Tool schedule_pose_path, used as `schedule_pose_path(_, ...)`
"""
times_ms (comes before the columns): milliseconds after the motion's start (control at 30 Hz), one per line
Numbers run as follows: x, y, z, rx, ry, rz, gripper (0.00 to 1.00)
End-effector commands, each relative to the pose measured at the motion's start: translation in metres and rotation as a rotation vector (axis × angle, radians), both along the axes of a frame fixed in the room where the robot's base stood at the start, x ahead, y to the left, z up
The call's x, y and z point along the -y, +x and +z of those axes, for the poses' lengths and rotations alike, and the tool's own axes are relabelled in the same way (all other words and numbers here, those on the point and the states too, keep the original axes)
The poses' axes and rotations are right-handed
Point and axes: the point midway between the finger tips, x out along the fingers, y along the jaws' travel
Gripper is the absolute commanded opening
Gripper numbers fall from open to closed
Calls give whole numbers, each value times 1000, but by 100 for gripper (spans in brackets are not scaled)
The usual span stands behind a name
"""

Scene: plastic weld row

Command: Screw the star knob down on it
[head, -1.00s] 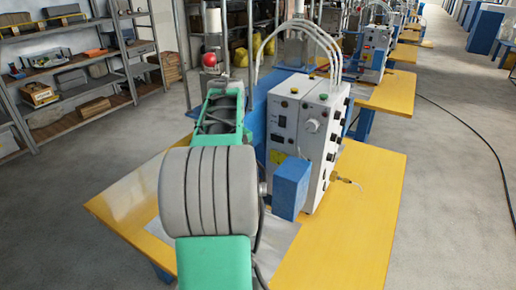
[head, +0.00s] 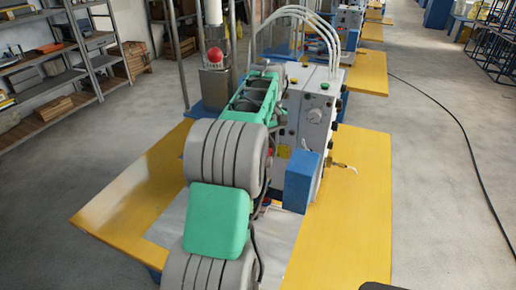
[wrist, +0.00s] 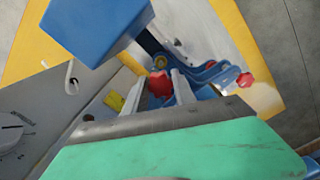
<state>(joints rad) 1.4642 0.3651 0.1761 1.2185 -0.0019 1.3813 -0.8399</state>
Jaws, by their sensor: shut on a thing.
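A red star knob (wrist: 160,83) shows in the wrist view between the two grey fingers of my gripper (wrist: 160,88). My gripper is shut on it. The knob's lower part and what lies right under it are hidden. A second red knob (wrist: 245,80) sits to the right on a blue part (wrist: 207,76). In the head view my green and grey arm covers the gripper and most of the work spot.
A white control box (head: 310,120) with hoses stands on the yellow table (head: 360,210). A blue block (head: 302,180) juts out beside my arm; a blue block (wrist: 95,25) is close at upper left in the wrist view. A red ball (head: 215,55) tops a fitting behind.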

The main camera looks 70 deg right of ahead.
Motion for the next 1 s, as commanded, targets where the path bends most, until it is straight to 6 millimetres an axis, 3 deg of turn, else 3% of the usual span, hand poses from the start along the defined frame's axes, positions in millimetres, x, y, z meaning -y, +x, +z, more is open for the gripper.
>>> schedule_pose_path(567,-1,3,-48,0,0,7,0)
schedule_pose_path(1000,-1,2,-50,0,0,4,0)
